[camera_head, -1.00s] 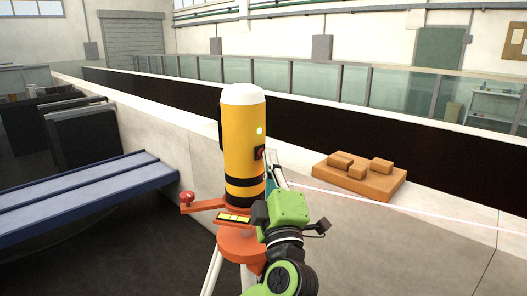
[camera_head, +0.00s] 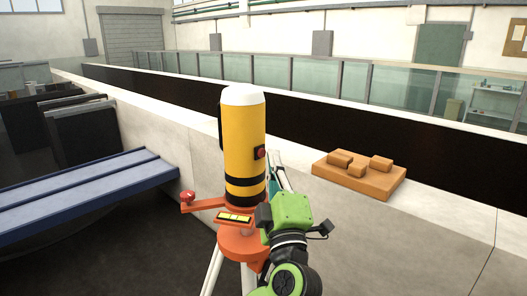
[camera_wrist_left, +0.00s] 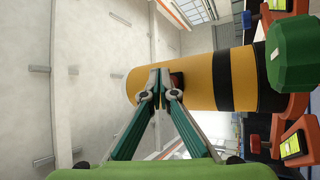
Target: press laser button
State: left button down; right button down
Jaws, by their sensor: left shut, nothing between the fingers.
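The laser unit (camera_head: 243,130) is a yellow cylinder with a white top and black bands, upright on an orange tripod mount (camera_head: 240,240). Its red laser button (camera_head: 261,152) is on the right side of the cylinder. In the wrist view the yellow cylinder (camera_wrist_left: 205,80) lies sideways, and the button (camera_wrist_left: 177,80) shows partly behind my fingers. My left gripper (camera_head: 270,158) is shut and empty, with its fingertips (camera_wrist_left: 160,78) right beside the button. I cannot tell whether they touch it. My right gripper is not in view.
An orange block tray (camera_head: 350,190) with several small blocks sits on the pale flume ledge (camera_head: 420,215) to the right. A red knob (camera_head: 187,197) sticks out left of the mount. Blue beams (camera_head: 80,200) lie at the left.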

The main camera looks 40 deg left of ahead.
pick_arm(q)
jog(key=shift+d, duration=0.15)
jog(key=shift+s+d+p, duration=0.2)
jog(key=shift+d+p, duration=0.9)
jog(key=shift+d, duration=1.8)
